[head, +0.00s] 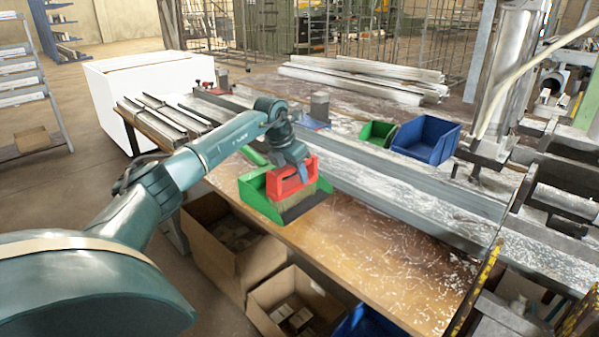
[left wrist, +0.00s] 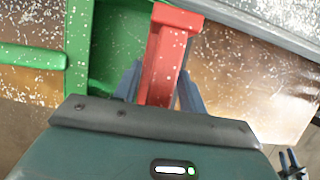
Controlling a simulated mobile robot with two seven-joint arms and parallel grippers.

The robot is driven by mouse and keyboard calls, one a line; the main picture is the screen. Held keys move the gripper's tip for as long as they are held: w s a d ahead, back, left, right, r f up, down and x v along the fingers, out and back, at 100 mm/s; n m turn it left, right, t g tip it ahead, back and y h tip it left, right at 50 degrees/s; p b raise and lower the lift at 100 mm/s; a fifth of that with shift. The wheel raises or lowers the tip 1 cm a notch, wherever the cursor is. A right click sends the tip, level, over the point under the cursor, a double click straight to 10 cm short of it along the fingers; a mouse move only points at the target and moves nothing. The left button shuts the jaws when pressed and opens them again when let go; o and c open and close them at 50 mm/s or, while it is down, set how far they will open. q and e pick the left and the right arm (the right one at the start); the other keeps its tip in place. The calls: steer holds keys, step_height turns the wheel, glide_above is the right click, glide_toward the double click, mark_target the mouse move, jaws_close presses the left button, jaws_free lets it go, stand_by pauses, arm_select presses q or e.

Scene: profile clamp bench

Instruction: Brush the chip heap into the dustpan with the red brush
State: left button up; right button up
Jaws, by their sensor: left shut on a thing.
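My left gripper (head: 292,166) is shut on the red brush (head: 287,184) by its upper part. The brush's tan bristles (head: 297,203) point down at the open front of the green dustpan (head: 257,193); I cannot tell whether they touch it. The dustpan sits on the wooden bench top, its green handle (left wrist: 32,56) to the left in the left wrist view. A few pale flecks show in the pan; the brush hides part of it. Pale chips (head: 405,250) lie scattered on the wood; no distinct heap shows. A dark forked shape (left wrist: 290,163), perhaps my right gripper, is unclear.
A long metal rail (head: 400,185) with chips runs behind the dustpan. Green and blue bins (head: 427,138) stand beyond it. Cardboard boxes (head: 225,250) are below the bench's front edge. A yellow-black striped edge (head: 475,287) is at right. The wood between is open.

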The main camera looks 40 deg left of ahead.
arm_select(q)
step_height(320, 180, up, 6)
steer(key=p, duration=0.6)
steer(key=shift+r, duration=0.15)
steer(key=shift+f, duration=0.2)
stand_by(0.9)
